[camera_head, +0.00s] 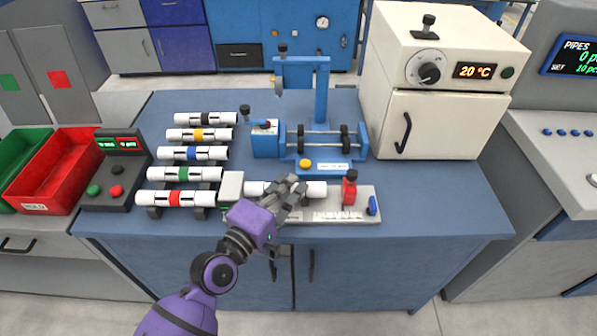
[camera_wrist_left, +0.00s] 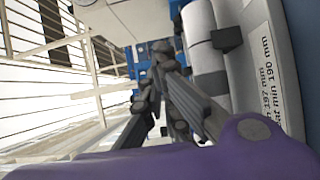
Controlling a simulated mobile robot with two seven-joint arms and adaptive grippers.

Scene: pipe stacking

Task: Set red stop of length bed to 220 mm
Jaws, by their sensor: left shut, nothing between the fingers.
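The length bed (camera_head: 362,214) is a light grey bed with a printed scale along the front of the bench. The red stop (camera_head: 349,189) stands near its right end, with a blue piece (camera_head: 373,205) beyond it. A white pipe (camera_head: 317,190) lies along the bed, left of the red stop. My left gripper (camera_head: 294,184) is shut and empty over the front of the pipe, left of the red stop and apart from it. In the left wrist view its closed fingers (camera_wrist_left: 165,52) are beside the pipe (camera_wrist_left: 198,40), with scale print (camera_wrist_left: 268,80) nearby. My right gripper is out of view.
Several banded pipes (camera_head: 184,174) lie on a rack at left, by a button box (camera_head: 116,170). A blue cutting device (camera_head: 310,140) stands behind the bed. A cream oven (camera_head: 440,105) is at back right. The bench (camera_head: 440,205) is clear on the right.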

